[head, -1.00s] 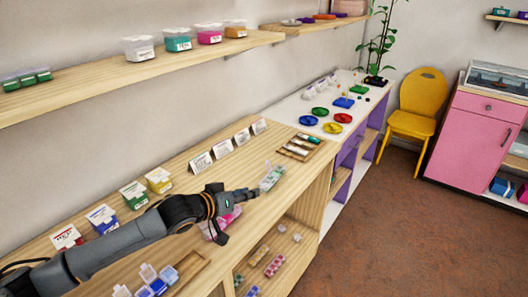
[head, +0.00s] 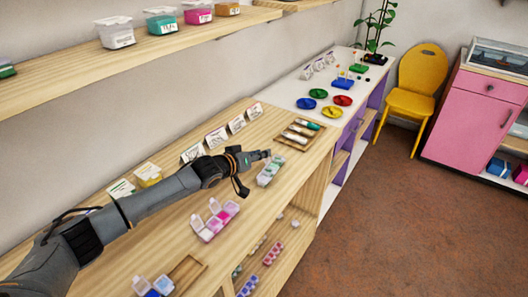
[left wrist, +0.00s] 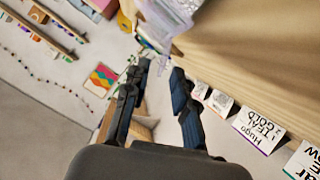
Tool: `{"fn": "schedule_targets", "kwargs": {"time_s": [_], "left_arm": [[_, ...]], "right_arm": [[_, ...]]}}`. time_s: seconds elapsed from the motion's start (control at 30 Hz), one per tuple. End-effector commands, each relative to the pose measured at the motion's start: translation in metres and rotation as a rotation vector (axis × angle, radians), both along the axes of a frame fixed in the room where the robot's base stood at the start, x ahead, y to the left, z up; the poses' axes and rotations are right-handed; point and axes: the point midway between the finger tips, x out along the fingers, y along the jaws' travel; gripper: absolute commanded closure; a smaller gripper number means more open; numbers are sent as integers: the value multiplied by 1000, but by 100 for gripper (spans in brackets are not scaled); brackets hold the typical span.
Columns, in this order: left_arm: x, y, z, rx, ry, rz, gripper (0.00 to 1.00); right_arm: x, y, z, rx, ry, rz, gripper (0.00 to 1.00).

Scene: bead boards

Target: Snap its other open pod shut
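A green-and-clear pod box (head: 271,170) lies on the wooden counter; I cannot tell which of its lids stand open. My left gripper (head: 266,154) is just behind it, near its far end; touching or apart is unclear. A clear, pale box part (left wrist: 168,18) shows past the fingertips in the left wrist view. There my left gripper (left wrist: 160,70) has its fingers apart with nothing seen between them. A pink pod box (head: 214,220) stands nearer on the counter with two lids raised. A blue pod box (head: 153,287) with raised lids is at the bottom edge. My right gripper is out of view.
Name cards (head: 216,137) stand along the back of the counter. A wooden tray (head: 300,134) with tubes lies beyond the green box. A shelf (head: 130,52) with tubs runs above.

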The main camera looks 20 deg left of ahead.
Motion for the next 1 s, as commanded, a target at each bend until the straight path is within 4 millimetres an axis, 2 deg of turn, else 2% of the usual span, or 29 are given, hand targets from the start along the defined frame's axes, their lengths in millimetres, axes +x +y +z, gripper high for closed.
{"fn": "schedule_targets", "kwargs": {"time_s": [0.07,0.17,0.5,0.6,0.67,0.73,1.0], "left_arm": [[9,-4,-3,-2,0,0,74],[16,-7,-6,-1,0,0,74],[23,-10,-9,-1,0,0,74],[23,-10,-9,-1,0,0,74],[23,-10,-9,-1,0,0,84],[23,-10,-9,-1,0,0,98],[22,-10,-9,0,0,0,100]], "right_arm": [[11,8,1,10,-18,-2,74],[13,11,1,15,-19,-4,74],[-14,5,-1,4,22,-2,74],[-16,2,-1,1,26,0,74],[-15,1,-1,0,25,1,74],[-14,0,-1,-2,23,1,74],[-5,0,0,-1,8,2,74]]}}
